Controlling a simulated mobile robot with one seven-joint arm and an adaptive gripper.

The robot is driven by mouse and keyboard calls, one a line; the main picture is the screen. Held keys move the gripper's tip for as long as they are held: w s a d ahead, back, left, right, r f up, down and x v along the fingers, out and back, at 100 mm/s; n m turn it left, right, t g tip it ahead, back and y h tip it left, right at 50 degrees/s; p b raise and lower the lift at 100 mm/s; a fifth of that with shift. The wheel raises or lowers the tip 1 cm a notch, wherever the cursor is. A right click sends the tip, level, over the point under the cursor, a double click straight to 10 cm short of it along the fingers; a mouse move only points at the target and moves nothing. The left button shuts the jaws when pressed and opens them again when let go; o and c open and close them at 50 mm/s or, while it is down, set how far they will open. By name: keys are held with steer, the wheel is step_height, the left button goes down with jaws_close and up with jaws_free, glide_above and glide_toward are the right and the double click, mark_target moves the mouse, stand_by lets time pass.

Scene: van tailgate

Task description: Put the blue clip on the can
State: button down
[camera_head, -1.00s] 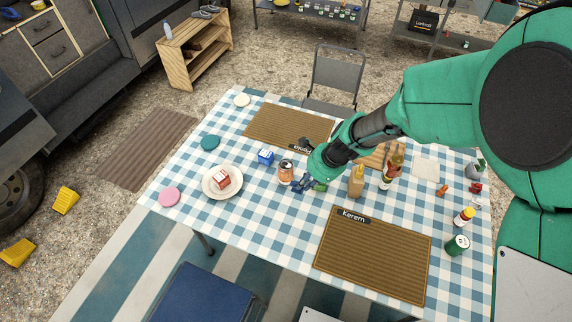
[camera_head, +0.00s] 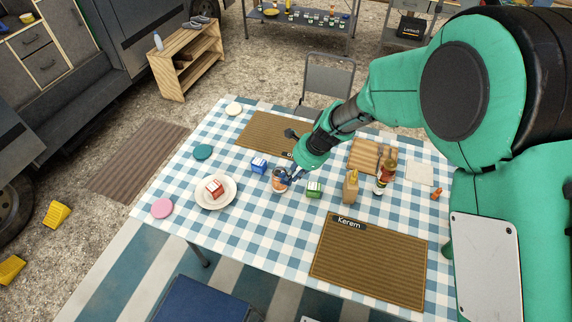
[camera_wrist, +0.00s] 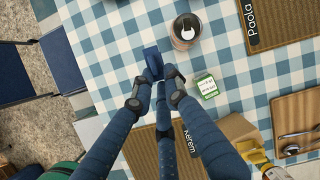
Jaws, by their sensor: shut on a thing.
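The can (camera_head: 278,186), with an orange label, stands upright on the checked tablecloth. Its dark top shows in the wrist view (camera_wrist: 187,27). My gripper (camera_head: 289,176) is beside and partly in front of the can in the head view. In the wrist view my gripper (camera_wrist: 157,92) is shut on the blue clip (camera_wrist: 152,62), which sticks out past the fingertips. There the clip appears below and left of the can, with a gap in the picture. Its height against the can is hard to tell. In the head view the clip blends with the blue fingers.
A green-and-white box (camera_head: 314,189) stands right of the can and a blue box (camera_head: 259,165) to its left. A plate (camera_head: 228,196) holds a red box. Clear cloth lies in front of the can.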

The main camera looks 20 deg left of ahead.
steer(key=w+a, duration=0.1)
steer(key=w, duration=0.1)
steer(key=w+a, duration=0.2)
steer(key=w+a+b, duration=0.1)
steer(key=w+a, duration=0.1)
steer(key=w, duration=0.1)
steer(key=shift+f, duration=0.35)
steer(key=shift+f, duration=0.1)
steer(key=shift+f+b, duration=0.7)
steer(key=shift+f, duration=1)
steer(key=c, duration=1.7)
jaws_free()
steer(key=shift+f, duration=0.1)
steer(key=shift+c, duration=0.2)
steer(key=p+v, duration=0.3)
steer(key=v, duration=0.9)
